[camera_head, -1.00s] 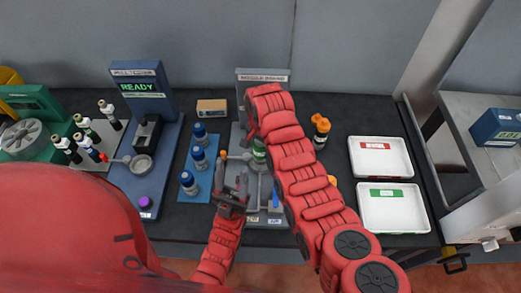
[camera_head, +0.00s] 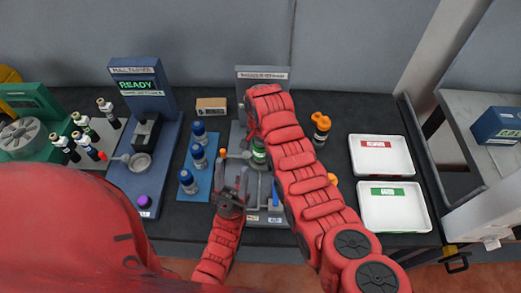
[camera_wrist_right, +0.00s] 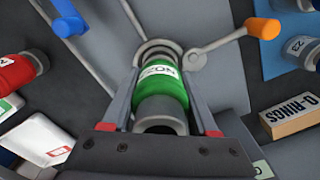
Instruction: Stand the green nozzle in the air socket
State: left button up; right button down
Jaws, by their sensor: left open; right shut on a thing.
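The green nozzle (camera_wrist_right: 161,92), with a white label and grey ends, is between the two fingers of my right gripper (camera_wrist_right: 160,80), which is shut on it. In the right wrist view its far end is at a grey round socket (camera_wrist_right: 158,46); I cannot tell whether it is seated. In the head view the nozzle (camera_head: 259,155) shows at the grey station (camera_head: 262,75), partly hidden by my right arm. My left gripper (camera_head: 229,195) is open and empty, at the front left of that station.
Blue-capped bottles (camera_head: 199,158) stand left of the station. An O-rings box (camera_head: 211,106) lies behind. Orange-capped bottles (camera_head: 321,128) and two trays (camera_head: 393,228) are at right.

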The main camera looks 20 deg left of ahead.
jog(key=shift+w+r, duration=0.1)
jog(key=shift+r, duration=0.05)
jog(key=shift+r, duration=0.65)
dwell(1.3)
jog(key=shift+f+b, duration=0.75)
jog(key=shift+f, duration=0.1)
jog(key=shift+c, duration=2.2)
grip_release()
jog(key=shift+r, duration=0.1)
